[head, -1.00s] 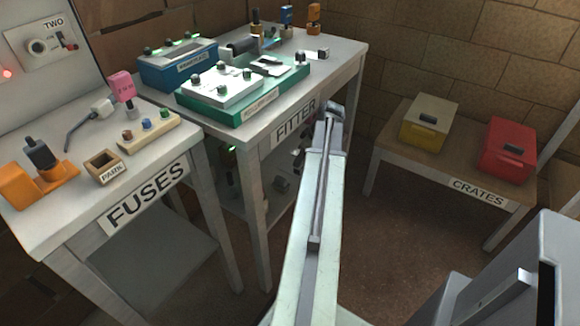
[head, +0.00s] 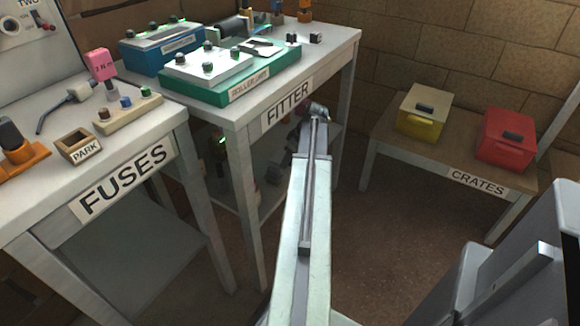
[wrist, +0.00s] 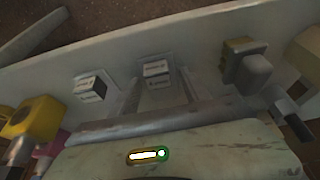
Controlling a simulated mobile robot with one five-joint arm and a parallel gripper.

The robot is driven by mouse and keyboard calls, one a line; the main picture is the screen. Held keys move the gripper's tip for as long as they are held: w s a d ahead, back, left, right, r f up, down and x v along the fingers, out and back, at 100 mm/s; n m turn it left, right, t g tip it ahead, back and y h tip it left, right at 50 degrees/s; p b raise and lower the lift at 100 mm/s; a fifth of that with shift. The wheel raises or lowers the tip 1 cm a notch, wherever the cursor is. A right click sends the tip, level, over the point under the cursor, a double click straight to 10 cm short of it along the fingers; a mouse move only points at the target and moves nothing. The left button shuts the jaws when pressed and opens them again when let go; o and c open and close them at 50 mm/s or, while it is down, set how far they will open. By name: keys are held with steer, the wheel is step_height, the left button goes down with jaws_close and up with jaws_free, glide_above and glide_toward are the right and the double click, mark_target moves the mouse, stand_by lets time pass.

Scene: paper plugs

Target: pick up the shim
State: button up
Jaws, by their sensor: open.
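My gripper (head: 317,112) is at the far end of my arm, in front of the fitter bench (head: 345,50) in the head view. In the wrist view its two thin fingers (wrist: 160,84) are apart, with nothing held between them. Two small pale blocks with printed labels and dark sides lie on a pale surface there. One block (wrist: 157,70) is ahead between the finger lines; the other block (wrist: 91,87) is to the left, outside them. The labels are too small to read, so I cannot tell which thing is the shim.
In the wrist view a yellow part (wrist: 35,116) is at left and a grey-and-yellow part (wrist: 246,66) at right. The bench bears a green box (head: 285,60) and a blue box (head: 150,57). Yellow (head: 422,112) and red (head: 507,140) crates stand right. Floor between is clear.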

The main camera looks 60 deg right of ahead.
steer(key=shift+r, duration=0.1)
steer(key=c, duration=1.1)
steer(key=shift+r+p, duration=1.1)
steer(key=s, duration=1.8)
steer(key=shift+s+f+b, duration=0.1)
steer(key=shift+f+b, duration=0.25)
